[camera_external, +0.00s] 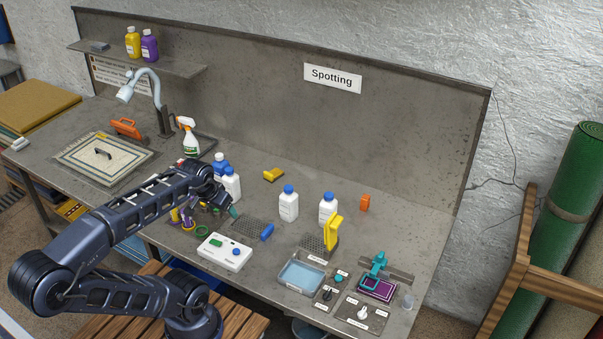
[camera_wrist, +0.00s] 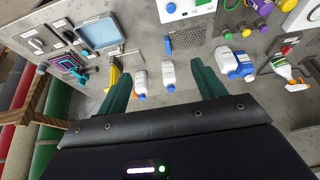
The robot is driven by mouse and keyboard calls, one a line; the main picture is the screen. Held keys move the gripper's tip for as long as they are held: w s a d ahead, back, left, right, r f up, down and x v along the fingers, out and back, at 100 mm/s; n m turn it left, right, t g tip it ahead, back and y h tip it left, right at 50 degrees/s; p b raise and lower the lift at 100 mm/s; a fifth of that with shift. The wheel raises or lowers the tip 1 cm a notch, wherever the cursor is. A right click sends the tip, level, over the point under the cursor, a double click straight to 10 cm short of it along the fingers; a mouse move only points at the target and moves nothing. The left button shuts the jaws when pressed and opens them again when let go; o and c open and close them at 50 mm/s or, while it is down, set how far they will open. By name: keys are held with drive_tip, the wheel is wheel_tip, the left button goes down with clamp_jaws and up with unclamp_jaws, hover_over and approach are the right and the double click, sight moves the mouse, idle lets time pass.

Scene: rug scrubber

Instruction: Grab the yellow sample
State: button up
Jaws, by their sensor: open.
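My gripper (camera_external: 232,211) is above the bench's left-middle, with teal fingers pointing down toward the top. In the wrist view its two green fingers (camera_wrist: 162,88) are spread wide with nothing held between them. No thing is clearly marked as the yellow sample. A small yellow block (camera_external: 273,175) lies on the bench behind the gripper, apart from it; I cannot make it out in the wrist view. An upright yellow tool (camera_external: 333,231) stands farther right and shows in the wrist view (camera_wrist: 112,78). Small yellow and purple items (camera_external: 176,214) sit partly hidden behind my arm.
White blue-capped bottles (camera_external: 288,205) (camera_external: 328,208) stand right of the gripper, and another (camera_external: 231,184) stands close beside it. A white control box (camera_external: 224,252), a blue-handled brush (camera_external: 267,232) and a water tray (camera_external: 302,277) lie in front. A yellow bottle (camera_external: 133,43) stands on the shelf.

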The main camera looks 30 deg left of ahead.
drive_tip(key=o, duration=0.6)
drive_tip(key=w+a+r+m+g, duration=0.1)
drive_tip(key=w+r+m, duration=0.15)
drive_tip(key=w, duration=0.55)
drive_tip(key=w+a+r+m, duration=0.1)
drive_tip(key=w+r+m, duration=0.15)
drive_tip(key=w, duration=0.55)
drive_tip(key=m+g, duration=0.4)
drive_tip(key=m, duration=1.1)
hover_over(274, 173)
wheel_tip(274, 173, down, 32)
drive_tip(key=shift+w+f, duration=0.1)
drive_tip(key=shift+s+f, duration=0.15)
drive_tip(key=shift+f, duration=1.25)
drive_tip(key=shift+s+f, duration=0.15)
drive_tip(key=shift+f, duration=1.25)
